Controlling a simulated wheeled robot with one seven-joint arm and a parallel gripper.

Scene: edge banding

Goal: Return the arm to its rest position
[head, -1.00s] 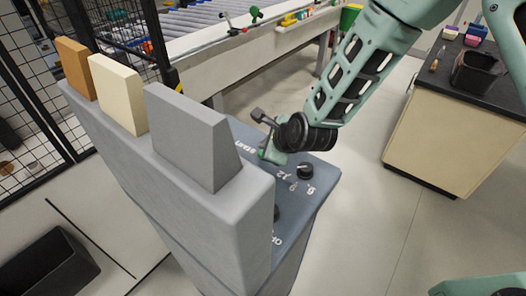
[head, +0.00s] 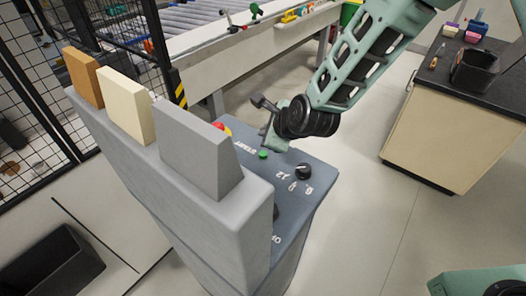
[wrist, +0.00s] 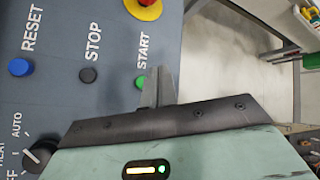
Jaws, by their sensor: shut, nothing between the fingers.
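My gripper (head: 265,134) is above the sloped blue-grey control panel (head: 318,190), beside the green START button (head: 263,154). A visible gap separates them in the head view. In the wrist view my gripper's fingers (wrist: 158,86) are together, with nothing between them, and the tips overlap the edge of the START button (wrist: 141,83) in the picture. My arm comes in from the upper right of the head view, bent down at the wrist.
A red emergency stop (head: 222,128) and a black knob (head: 303,171) are on the panel. Grey, cream and orange blocks (head: 201,155) stand along the cabinet top. A roller conveyor (head: 185,30) is behind, a dark-topped bench (head: 450,125) at right. Floor between is clear.

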